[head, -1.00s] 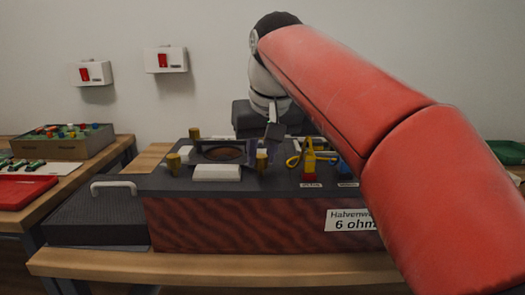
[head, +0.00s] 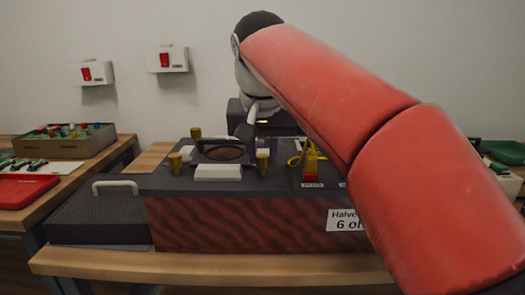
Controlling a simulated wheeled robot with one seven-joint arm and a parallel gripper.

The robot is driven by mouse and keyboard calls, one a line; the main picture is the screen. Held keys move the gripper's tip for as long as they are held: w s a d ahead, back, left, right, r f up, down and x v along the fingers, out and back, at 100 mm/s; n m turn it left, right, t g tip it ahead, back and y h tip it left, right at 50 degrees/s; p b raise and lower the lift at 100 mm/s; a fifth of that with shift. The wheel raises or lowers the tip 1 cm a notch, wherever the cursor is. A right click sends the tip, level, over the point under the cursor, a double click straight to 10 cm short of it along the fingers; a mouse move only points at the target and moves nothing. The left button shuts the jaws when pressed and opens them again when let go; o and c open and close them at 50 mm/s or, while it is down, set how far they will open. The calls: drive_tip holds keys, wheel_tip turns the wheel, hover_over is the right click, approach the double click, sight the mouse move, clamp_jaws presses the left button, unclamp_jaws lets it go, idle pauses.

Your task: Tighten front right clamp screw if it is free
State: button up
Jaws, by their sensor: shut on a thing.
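A dark box with a reddish striped front (head: 260,222) stands on a wooden bench. On its top, a round dark disc (head: 222,152) sits among yellow-brown clamp screws. The front right clamp screw (head: 262,162) stands upright and clear in view. The front left screw (head: 175,162) and back left screw (head: 195,133) also show. The back right position is covered by my arm's end. My gripper (head: 247,134) is low over the back right of the disc, behind the front right screw and apart from it. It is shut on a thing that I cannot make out.
A white block (head: 218,172) lies in front of the disc. A yellow connector (head: 311,157) with a yellow cable stands to the right of the screws. My red arm covers the box's right end. A side bench at left holds a parts box (head: 65,145) and red tray (head: 22,190).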

drive_tip(key=o, duration=1)
drive_tip(key=shift+v, duration=3.95)
